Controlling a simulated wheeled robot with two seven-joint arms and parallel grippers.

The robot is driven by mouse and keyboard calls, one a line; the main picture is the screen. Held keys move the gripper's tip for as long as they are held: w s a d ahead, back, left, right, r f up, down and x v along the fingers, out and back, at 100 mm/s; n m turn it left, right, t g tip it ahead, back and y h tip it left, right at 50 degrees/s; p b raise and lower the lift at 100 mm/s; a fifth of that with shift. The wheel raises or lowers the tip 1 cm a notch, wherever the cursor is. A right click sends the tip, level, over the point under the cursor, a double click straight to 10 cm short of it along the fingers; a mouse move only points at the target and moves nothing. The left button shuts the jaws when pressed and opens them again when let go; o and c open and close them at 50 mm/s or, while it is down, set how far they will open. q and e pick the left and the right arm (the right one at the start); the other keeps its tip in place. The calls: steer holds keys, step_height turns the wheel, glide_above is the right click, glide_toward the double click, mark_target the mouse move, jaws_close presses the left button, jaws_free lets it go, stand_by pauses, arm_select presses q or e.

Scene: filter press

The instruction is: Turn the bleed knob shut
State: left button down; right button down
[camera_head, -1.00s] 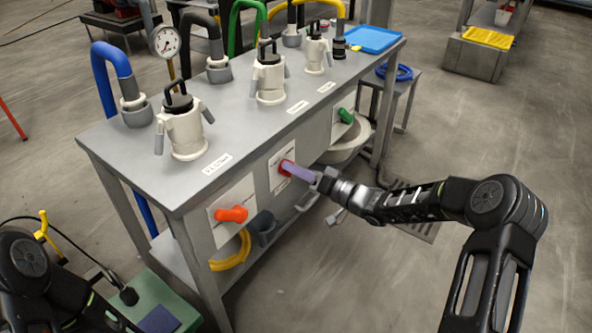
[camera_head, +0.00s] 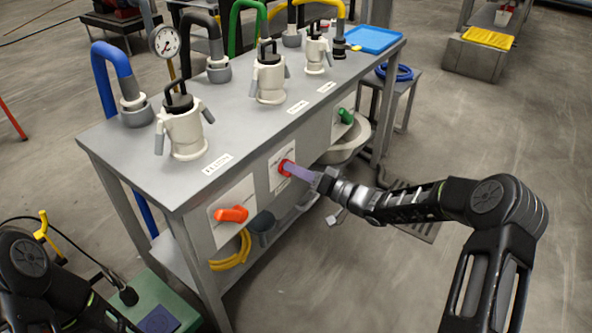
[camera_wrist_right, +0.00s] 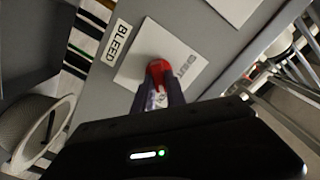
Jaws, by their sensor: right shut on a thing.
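The red bleed knob (camera_head: 286,167) sits on a white plate on the bench's front panel, between an orange and a green knob. In the right wrist view the knob (camera_wrist_right: 158,70) shows between the purple fingers, beside a label reading BLEED (camera_wrist_right: 116,42). My right gripper (camera_head: 292,170) reaches in from the right and is shut on the knob. The fingers hide part of the knob. My left arm shows at the lower left, but its gripper is out of view.
The orange knob (camera_head: 231,214) and the green knob (camera_head: 345,116) are on the same front panel. The bench top (camera_head: 235,130) carries white pots, hoses and a pressure gauge (camera_head: 165,41). Open floor lies to the right.

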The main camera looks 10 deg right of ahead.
arm_select(q)
steer(key=shift+f, duration=0.2)
arm_select(e)
steer(key=shift+n, duration=0.4)
arm_select(q)
step_height(320, 180, down, 11)
steer(key=w+b, duration=0.2)
steer(key=b, duration=0.9)
steer(key=shift+a+f+t+b, duration=0.2)
steer(key=shift+t+b, duration=0.1)
steer(key=shift+t, duration=0.1)
arm_select(e)
steer(key=shift+s+a+f+n, duration=0.1)
steer(key=shift+n, duration=2.7)
steer(key=shift+s+a+r+n, duration=0.1)
steer(key=shift+n, duration=2.7)
steer(key=shift+s+a+f+n, duration=0.1)
steer(key=shift+n, duration=2.7)
arm_select(q)
steer(key=shift+w, duration=0.1)
arm_select(e)
steer(key=c, duration=1.4)
jaws_free()
steer(key=shift+o, duration=0.2)
